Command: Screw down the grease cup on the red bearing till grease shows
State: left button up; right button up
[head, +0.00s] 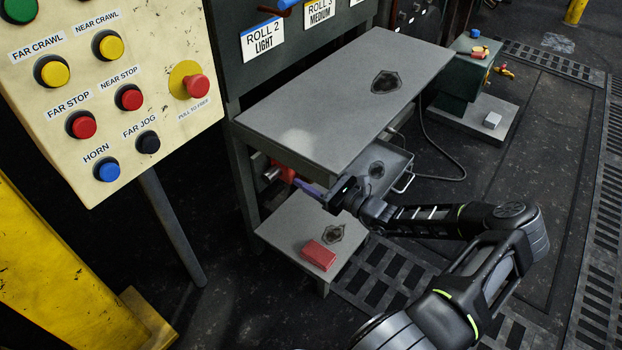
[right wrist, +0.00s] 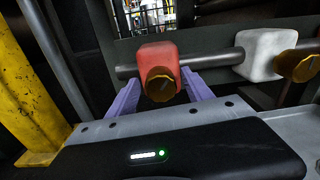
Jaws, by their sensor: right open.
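The red bearing (right wrist: 159,55) sits on a grey horizontal shaft in the right wrist view. Its round brass grease cup (right wrist: 161,86) faces the camera. My right gripper (right wrist: 160,79) is open, with one lavender finger on each side of the cup; I cannot tell whether either touches it. In the head view, the right gripper (head: 307,188) reaches under the grey tabletop toward the red bearing (head: 284,171), which is mostly hidden there. No grease is visible around the cup. My left gripper is not in view.
A white bearing (right wrist: 262,54) with another brass cup (right wrist: 299,63) stands to the right on the shaft. The grey tabletop (head: 325,95) overhangs my right gripper. A red box (head: 318,255) lies on the lower shelf. A button panel (head: 105,85) stands at left.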

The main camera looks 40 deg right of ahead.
grip_shut()
dwell(0.8)
